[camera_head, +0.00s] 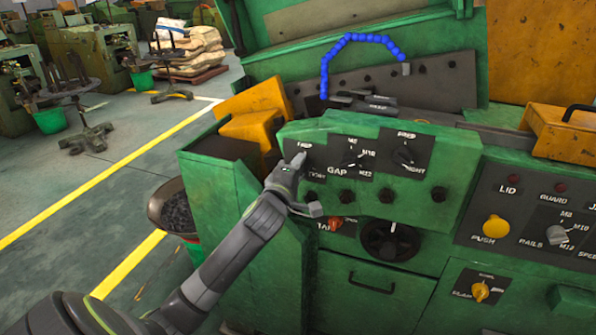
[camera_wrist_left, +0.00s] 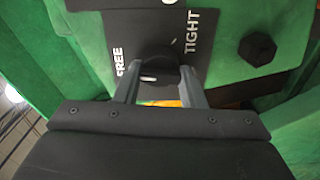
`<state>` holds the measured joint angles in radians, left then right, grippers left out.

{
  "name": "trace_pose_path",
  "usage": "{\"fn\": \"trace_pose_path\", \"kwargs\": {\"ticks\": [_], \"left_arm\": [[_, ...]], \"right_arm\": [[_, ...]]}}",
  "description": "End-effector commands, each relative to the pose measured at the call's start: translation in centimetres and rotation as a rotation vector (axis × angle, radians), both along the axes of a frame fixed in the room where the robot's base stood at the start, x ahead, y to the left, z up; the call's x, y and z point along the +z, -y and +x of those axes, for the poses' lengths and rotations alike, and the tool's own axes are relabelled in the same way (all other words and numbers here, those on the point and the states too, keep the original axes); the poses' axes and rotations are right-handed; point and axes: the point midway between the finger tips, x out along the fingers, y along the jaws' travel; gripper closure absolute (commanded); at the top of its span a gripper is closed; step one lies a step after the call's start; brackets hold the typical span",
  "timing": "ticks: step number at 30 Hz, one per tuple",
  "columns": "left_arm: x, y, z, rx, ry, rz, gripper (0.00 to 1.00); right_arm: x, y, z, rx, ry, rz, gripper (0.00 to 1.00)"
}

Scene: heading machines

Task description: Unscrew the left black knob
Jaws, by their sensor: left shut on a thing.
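The left black knob (camera_wrist_left: 158,58) is on a black plate lettered FREE and TIGHT in the left wrist view. Its upper part shows between the two fingers, with a white mark near it. My left gripper (camera_wrist_left: 160,82) is shut on this knob, one finger on each side. In the head view my left gripper (camera_head: 298,164) reaches the left plate (camera_head: 314,149) of the green panel from the lower left and hides most of the knob. My right gripper is not in view.
Two more black knobs, a middle one (camera_head: 351,160) and a right one (camera_head: 404,155), sit beside it. Black bolts (camera_head: 346,194), an orange-red knob (camera_head: 335,223) and a black handwheel (camera_head: 390,240) are close below. Open floor (camera_head: 90,195) lies to the left.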

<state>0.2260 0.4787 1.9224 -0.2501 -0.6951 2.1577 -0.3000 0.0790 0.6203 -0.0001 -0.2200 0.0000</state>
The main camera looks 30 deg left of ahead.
Motion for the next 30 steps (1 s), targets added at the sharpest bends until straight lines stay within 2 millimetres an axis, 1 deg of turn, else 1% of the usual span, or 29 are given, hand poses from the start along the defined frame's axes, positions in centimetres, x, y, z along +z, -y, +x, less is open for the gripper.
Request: {"fn": "trace_pose_path", "kwargs": {"ticks": [6, 20, 21, 26, 30], "left_arm": [[-0.22, -0.03, -0.03, 0.001, 0.01, -0.056, 0.86], [-0.22, -0.03, -0.03, 0.001, 0.013, -0.069, 0.86], [-0.22, -0.03, -0.03, 0.001, 0.013, -0.069, 0.62], [-0.16, -0.02, -0.02, 0.0, 0.013, -0.068, 0.42], [-0.1, -0.01, -0.01, 0.0, 0.014, -0.068, 0.42]], "right_arm": [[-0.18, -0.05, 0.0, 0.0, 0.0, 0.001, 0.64], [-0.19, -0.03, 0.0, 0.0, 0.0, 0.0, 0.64], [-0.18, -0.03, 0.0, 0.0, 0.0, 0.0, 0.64], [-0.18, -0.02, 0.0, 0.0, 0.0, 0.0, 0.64], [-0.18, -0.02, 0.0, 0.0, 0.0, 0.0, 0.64]]}}
